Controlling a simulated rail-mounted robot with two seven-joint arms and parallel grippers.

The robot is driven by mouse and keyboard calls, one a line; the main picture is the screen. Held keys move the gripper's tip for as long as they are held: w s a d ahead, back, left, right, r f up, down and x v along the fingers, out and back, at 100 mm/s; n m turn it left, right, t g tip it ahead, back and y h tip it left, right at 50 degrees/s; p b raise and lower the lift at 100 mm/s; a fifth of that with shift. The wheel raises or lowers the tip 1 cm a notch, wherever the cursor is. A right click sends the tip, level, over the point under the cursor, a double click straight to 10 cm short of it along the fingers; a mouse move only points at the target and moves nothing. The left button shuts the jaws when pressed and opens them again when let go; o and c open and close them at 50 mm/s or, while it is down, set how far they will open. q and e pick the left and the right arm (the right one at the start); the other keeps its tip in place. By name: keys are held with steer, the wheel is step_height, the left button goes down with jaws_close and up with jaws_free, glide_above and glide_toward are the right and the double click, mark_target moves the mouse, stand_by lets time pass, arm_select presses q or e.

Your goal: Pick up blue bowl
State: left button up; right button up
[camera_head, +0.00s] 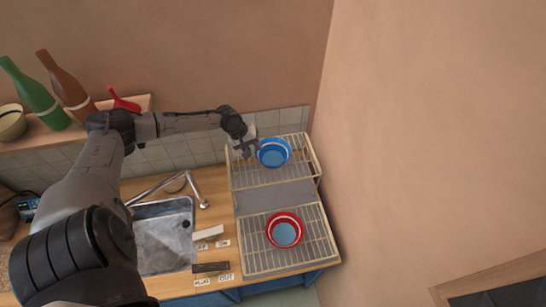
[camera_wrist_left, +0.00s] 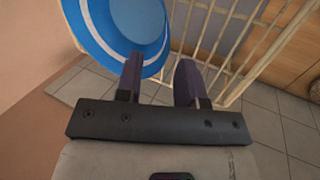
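The blue bowl (camera_head: 273,153) sits on the upper tier of the wire dish rack, toward its back left. It also shows at the upper left of the left wrist view (camera_wrist_left: 112,28), with a white band around it. My left gripper (camera_head: 247,152) is at the bowl's left edge. In the left wrist view its two dark fingers (camera_wrist_left: 160,78) are spread apart. The left finger overlaps the bowl's rim, and part of the rim shows between the fingers. I cannot tell whether they touch. My right gripper is not in view.
A red bowl (camera_head: 285,231) stands on the rack's lower tier (camera_head: 261,262). A sink (camera_head: 163,240) with a faucet (camera_head: 190,190) is left of the rack. A shelf with a green bottle (camera_head: 36,94) and a brown bottle (camera_head: 66,84) is at the upper left. A wall closes the right.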

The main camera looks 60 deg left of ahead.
mark_target(258, 155)
arm_select(q)
steer(key=shift+p+x, duration=0.55)
steer(key=shift+x, duration=2.25)
steer(key=shift+s, duration=0.2)
steer(key=shift+c, duration=0.3)
jaws_close()
